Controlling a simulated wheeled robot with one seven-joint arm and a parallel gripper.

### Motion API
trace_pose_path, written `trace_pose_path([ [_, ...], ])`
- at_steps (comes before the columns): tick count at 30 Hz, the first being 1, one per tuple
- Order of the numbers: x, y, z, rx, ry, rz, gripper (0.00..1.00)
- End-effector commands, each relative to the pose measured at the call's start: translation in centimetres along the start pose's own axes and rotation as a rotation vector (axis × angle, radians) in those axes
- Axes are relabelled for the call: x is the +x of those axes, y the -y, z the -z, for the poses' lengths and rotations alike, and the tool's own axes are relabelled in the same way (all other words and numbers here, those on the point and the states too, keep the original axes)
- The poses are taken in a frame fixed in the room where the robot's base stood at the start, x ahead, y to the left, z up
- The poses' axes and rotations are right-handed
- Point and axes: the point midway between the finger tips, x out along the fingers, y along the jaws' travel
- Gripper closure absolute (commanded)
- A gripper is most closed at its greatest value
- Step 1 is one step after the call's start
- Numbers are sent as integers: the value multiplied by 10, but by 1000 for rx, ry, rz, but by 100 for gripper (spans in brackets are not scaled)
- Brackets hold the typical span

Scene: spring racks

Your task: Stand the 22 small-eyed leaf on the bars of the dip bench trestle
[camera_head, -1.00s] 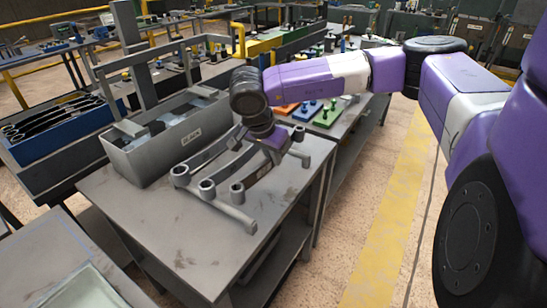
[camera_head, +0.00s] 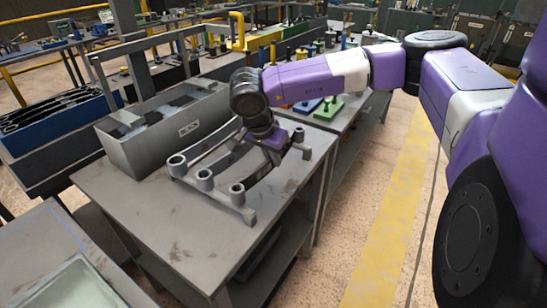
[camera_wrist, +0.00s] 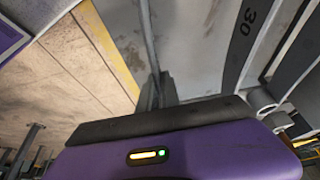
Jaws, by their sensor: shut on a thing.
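My gripper (camera_head: 268,143) is over the dip bench trestle (camera_head: 251,217) and is shut on the rightmost leaf (camera_head: 258,177). This grey leaf has a round eye at its near end (camera_head: 237,189) and lies low along the others, at or just above the bars; contact cannot be told. Its number cannot be read. Two more leaves, the left one (camera_head: 199,151) and the middle one (camera_head: 226,160), stand on the trestle beside it. The wrist view shows a leaf marked 30 (camera_wrist: 247,35) to the right of my dark fingers (camera_wrist: 157,90).
A grey tank (camera_head: 140,157) stands on the bench (camera_head: 150,225) behind and left of the trestle. A blue crate of dark leaves (camera_head: 55,127) is at far left. Coloured blocks (camera_head: 327,108) lie behind my gripper. The bench front is clear.

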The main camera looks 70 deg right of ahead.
Motion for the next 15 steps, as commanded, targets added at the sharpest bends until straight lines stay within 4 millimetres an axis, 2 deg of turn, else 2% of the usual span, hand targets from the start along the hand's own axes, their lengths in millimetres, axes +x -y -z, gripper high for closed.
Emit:
trace_pose_path([
  [15,2,1,0,1,-3,3,100],
])
